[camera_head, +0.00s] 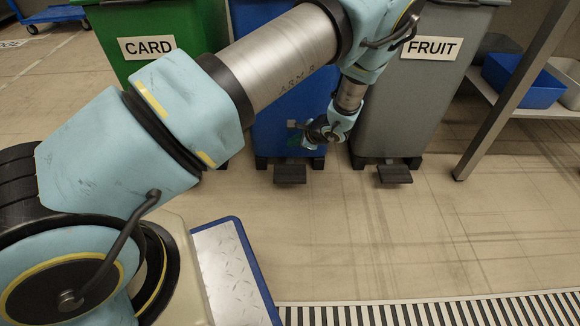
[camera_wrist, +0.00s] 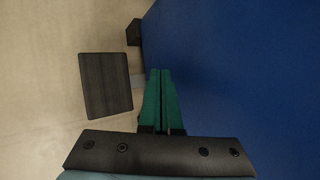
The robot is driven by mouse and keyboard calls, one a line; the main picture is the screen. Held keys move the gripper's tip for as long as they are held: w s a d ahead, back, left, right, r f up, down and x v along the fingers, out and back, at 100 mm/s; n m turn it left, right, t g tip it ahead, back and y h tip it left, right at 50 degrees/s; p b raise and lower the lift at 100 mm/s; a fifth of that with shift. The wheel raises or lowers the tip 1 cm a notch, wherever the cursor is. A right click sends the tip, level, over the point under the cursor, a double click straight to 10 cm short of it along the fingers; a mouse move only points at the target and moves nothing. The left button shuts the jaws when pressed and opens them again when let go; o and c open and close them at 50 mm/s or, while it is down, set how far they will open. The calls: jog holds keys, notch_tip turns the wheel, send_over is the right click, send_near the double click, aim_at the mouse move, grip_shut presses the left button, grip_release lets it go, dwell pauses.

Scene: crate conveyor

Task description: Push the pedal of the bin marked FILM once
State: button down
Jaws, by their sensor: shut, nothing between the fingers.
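A blue bin (camera_head: 275,105) stands between a green bin and a grey bin. My arm crosses in front of its upper part, and no label on it shows, so I cannot read FILM anywhere. Its dark flat pedal (camera_head: 290,173) sticks out low at the front. My gripper (camera_head: 294,125) is in front of the blue bin, above the pedal in the head view. In the wrist view my shut green fingers (camera_wrist: 160,72) are empty, beside the pedal (camera_wrist: 108,85), with the blue bin wall (camera_wrist: 240,70) on the right. I cannot tell whether they touch anything.
The green bin (camera_head: 205,25) is marked CARD and the grey bin (camera_head: 395,105) is marked FRUIT. The grey bin has its own dark pedal (camera_head: 394,174). A shelf (camera_head: 540,112) with a blue crate (camera_head: 520,80) stands at right. The floor before the bins is clear.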

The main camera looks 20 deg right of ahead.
aim_at(293, 165)
notch_tip(293, 165, down, 6)
jog(key=b, duration=0.4)
jog(key=shift+s+f, duration=0.1)
jog(key=shift+f, duration=0.15)
jog(key=shift+f, duration=0.1)
dwell(1.5)
jog(key=shift+f, duration=0.35)
jog(key=shift+f+b, duration=0.25)
jog(key=shift+b, duration=0.05)
dwell(0.5)
